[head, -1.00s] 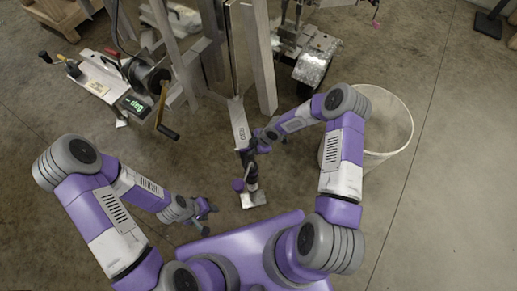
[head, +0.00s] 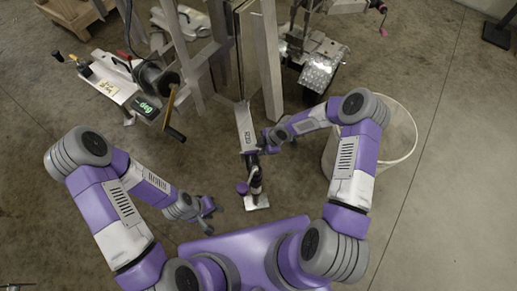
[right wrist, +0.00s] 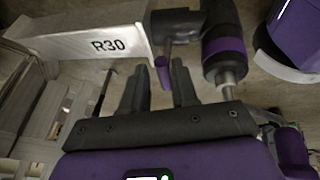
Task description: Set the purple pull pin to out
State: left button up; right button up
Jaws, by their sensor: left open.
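A short purple cylinder, apparently the pull pin (right wrist: 162,75), hangs beside the dark bracket at the end of the pale beam marked R30 (right wrist: 85,42). In the right wrist view it shows between the fingertips of my right gripper (right wrist: 158,80). The fingers are apart, with gaps beside the pin; I cannot tell whether they touch it. In the head view my right gripper (head: 268,143) is at the right side of the beam's end (head: 246,128), and the pin is too small to make out. My left gripper (head: 206,206) is open and empty, left of the jack.
A dark jack with purple parts (head: 255,182) stands on a metal foot plate (head: 257,202) near the beam's end; its purple-banded tube (right wrist: 223,48) is right of my right fingers. A white bin (head: 398,150) stands right. A winch (head: 155,80) is at left.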

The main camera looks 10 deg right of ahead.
jog(key=p+v, duration=0.1)
jog(key=v, duration=0.3)
jog(key=shift+r, duration=0.1)
dwell(0.4)
